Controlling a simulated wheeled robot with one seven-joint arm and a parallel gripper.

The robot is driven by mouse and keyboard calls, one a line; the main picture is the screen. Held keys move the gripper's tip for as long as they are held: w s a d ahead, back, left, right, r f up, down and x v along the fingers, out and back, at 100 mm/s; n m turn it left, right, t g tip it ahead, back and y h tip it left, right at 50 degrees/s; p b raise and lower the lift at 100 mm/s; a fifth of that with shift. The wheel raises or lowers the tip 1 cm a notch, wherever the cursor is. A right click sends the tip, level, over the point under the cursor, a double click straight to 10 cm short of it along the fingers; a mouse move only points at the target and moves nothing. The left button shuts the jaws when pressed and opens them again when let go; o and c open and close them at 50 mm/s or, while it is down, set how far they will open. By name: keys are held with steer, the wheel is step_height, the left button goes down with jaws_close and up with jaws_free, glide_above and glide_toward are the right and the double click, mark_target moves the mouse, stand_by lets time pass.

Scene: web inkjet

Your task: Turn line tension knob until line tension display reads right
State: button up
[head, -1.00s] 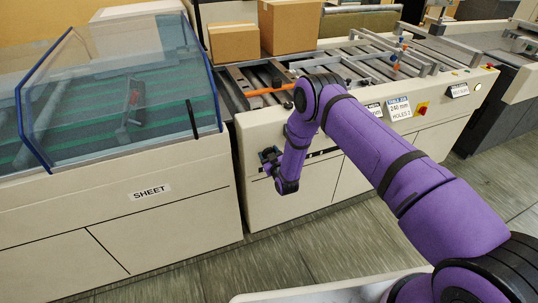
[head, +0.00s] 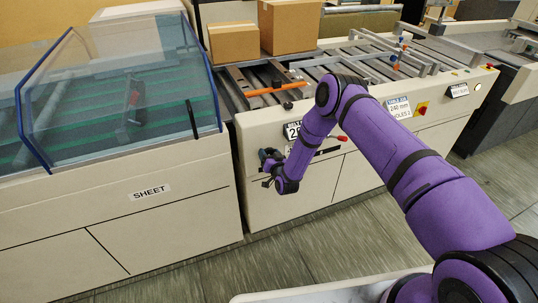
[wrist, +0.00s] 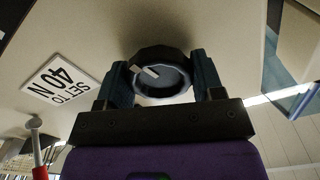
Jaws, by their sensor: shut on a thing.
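The line tension knob (wrist: 172,80) is dark and round with a white pointer mark. In the wrist view it sits between the two fingers of my gripper (wrist: 160,74), which is shut on it. A white label reading "SET TO 40 N" (wrist: 62,79) is beside the knob. In the head view my gripper (head: 268,158) is at the front face of the cream machine, and the knob cannot be made out there.
A red-tipped lever (head: 342,138) sticks out right of my forearm; a red handle (wrist: 40,171) shows in the wrist view. A glass-covered sheet unit (head: 110,95) stands at left. Boxes (head: 234,43) rest on the machine. The floor in front (head: 300,250) is clear.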

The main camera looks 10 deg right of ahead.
steer(key=shift+m, duration=0.6)
steer(key=o, duration=0.9)
steer(key=shift+s, duration=0.1)
steer(key=v, duration=1)
steer(key=shift+s+d, duration=0.1)
steer(key=shift+s, duration=0.15)
